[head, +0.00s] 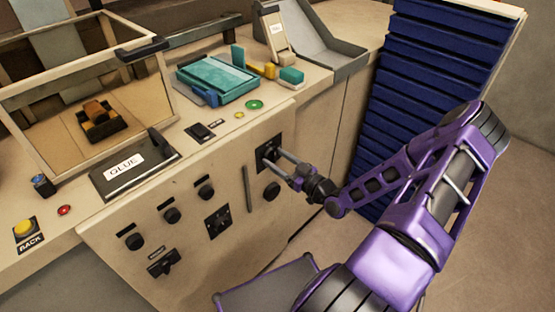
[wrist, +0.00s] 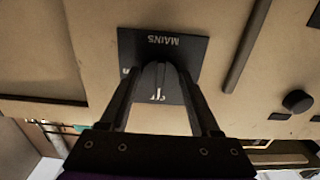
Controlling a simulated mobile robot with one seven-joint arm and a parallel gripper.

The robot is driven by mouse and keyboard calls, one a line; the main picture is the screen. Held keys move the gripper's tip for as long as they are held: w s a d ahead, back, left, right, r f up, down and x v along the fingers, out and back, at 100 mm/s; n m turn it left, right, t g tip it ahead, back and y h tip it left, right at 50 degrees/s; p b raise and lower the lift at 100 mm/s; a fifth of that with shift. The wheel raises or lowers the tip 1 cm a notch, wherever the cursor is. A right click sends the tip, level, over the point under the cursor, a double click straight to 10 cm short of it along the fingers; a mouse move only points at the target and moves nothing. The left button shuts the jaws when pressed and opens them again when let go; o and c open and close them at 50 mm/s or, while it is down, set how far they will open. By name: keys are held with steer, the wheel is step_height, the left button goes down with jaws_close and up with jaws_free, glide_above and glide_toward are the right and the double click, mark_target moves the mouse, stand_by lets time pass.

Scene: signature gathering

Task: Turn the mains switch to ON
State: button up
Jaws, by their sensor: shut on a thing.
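The mains switch is a black square plate (wrist: 132,42) on the front panel, marked "MAINS", which reads upside down in the wrist view. Its dark knob (wrist: 157,82) stands out from the plate and has a small white mark. In the head view the switch plate (head: 267,153) is at the upper right of the panel. My gripper (head: 281,156) reaches it from the right. In the wrist view my gripper (wrist: 158,95) has its two fingers on either side of the knob, shut on it. The fingers hide parts of the plate, and I cannot read the knob's setting.
Several black knobs (head: 172,215) and a vertical bar (head: 250,188) are on the same panel. A blue slatted stack (head: 425,75) stands behind my arm. Floor on the right is clear.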

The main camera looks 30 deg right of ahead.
steer(key=shift+m, duration=0.3)
steer(key=m+b, duration=0.1)
steer(key=m, duration=0.2)
steer(key=shift+f, duration=0.1)
steer(key=m+b, duration=0.1)
steer(key=m, duration=0.4)
steer(key=shift+a, duration=0.1)
steer(key=m, duration=0.4)
steer(key=shift+m, duration=0.3)
steer(key=m, duration=0.4)
steer(key=shift+m+p, duration=0.3)
steer(key=o, duration=1.4)
steer(key=shift+r, duration=0.2)
steer(key=shift+c, duration=0.2)
steer(key=shift+s, duration=0.1)
